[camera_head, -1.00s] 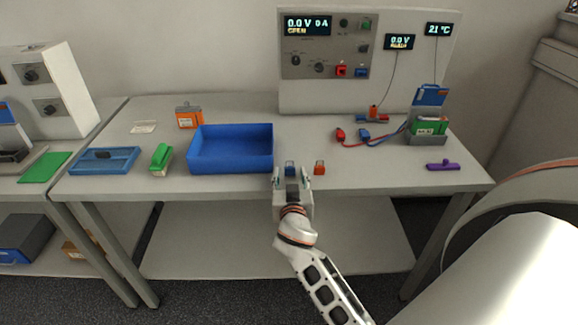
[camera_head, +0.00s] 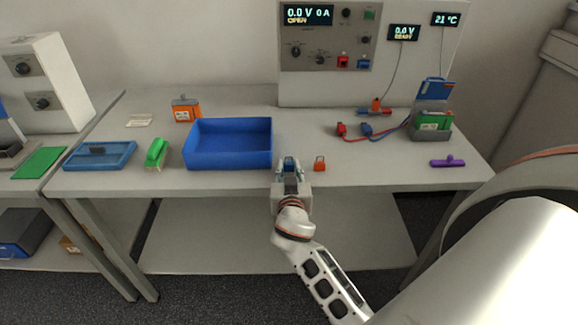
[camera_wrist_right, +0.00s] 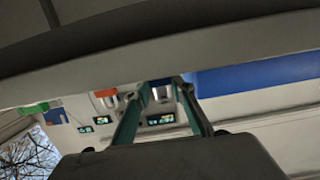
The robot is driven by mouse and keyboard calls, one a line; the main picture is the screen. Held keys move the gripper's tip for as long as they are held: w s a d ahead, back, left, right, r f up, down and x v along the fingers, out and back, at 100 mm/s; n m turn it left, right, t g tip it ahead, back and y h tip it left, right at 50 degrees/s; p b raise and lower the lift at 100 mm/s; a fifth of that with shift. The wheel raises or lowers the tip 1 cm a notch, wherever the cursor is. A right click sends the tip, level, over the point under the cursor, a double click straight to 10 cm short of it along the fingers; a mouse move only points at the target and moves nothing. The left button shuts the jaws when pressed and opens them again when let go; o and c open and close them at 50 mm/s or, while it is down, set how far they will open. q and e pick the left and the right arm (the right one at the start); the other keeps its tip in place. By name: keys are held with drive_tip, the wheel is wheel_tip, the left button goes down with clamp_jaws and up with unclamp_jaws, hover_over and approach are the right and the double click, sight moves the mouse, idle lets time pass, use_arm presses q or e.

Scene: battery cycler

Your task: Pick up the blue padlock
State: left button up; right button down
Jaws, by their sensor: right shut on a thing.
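My right gripper (camera_head: 289,164) is at the front edge of the table, just right of the blue bin. It is shut on the blue padlock, which its fingers mostly hide in the head view. In the right wrist view the two fingers converge, and a small blue patch of the padlock (camera_wrist_right: 176,80) shows at their tips. I cannot tell whether the padlock is clear of the table. My left gripper is not in view.
An orange padlock (camera_head: 319,163) stands close to the right of the gripper. The blue bin (camera_head: 230,157) is close on the left. Red and blue leads (camera_head: 370,137) lie farther right, and a purple object (camera_head: 447,161) lies near the right edge. The table between is clear.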

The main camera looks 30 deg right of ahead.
wheel_tip(320, 180, up, 10)
drive_tip(key=p, duration=0.1)
idle(0.4)
